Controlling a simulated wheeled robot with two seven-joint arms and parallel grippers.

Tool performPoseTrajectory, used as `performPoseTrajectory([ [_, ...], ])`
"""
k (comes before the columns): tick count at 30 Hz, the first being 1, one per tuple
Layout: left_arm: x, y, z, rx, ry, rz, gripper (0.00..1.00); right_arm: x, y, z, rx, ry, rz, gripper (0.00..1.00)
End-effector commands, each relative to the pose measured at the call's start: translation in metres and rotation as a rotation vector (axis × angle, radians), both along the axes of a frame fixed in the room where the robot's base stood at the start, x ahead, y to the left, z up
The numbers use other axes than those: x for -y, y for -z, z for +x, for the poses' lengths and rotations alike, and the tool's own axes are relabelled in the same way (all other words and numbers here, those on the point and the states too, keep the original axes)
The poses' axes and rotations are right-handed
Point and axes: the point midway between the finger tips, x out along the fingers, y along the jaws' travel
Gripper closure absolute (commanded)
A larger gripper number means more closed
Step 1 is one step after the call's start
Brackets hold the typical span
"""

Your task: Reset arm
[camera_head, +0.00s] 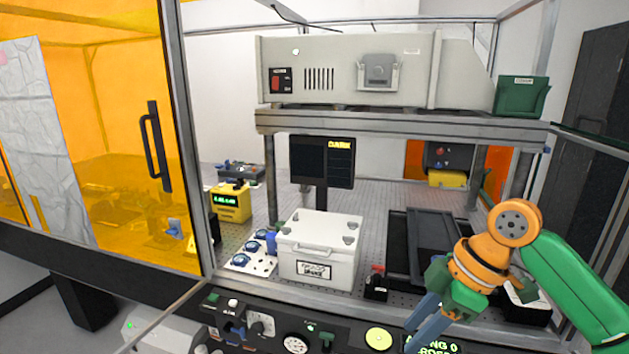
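My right arm comes in from the right edge in green and orange. Its gripper (430,322) points down and left over the right part of the front control panel. Its bluish-grey fingers lie close together in this view, and I cannot tell whether there is a gap between them. I see nothing held in it. My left arm and gripper are not in the picture.
A white lidded box (320,252) stands on the perforated bench, left of a dark tray (435,245). A grey housing (345,68) sits on a raised frame above. A monitor (322,162) reads DARK. An orange panel door (110,130) fills the left. The front panel has knobs and gauges (297,343).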

Motion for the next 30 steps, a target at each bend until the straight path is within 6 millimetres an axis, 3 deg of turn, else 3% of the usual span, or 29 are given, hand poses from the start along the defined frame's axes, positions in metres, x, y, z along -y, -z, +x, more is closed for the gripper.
performPoseTrajectory([
  [10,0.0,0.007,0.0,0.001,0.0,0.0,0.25,-0.01,0.063,0.039,-0.008,0.203,0.076,0.6],
  [17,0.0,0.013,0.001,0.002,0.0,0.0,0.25,-0.009,0.145,0.066,-0.022,0.436,0.122,0.6],
  [20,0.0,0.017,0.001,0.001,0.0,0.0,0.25,-0.005,0.197,0.071,-0.031,0.561,0.128,0.6],
  [23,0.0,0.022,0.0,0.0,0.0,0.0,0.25,0.005,0.266,0.064,-0.048,0.708,0.115,0.6],
  [26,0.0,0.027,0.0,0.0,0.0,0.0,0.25,0.019,0.347,0.035,-0.066,0.858,0.073,0.6],
  [30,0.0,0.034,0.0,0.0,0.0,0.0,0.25,0.036,0.446,-0.037,-0.087,1.005,-0.018,0.6],
])
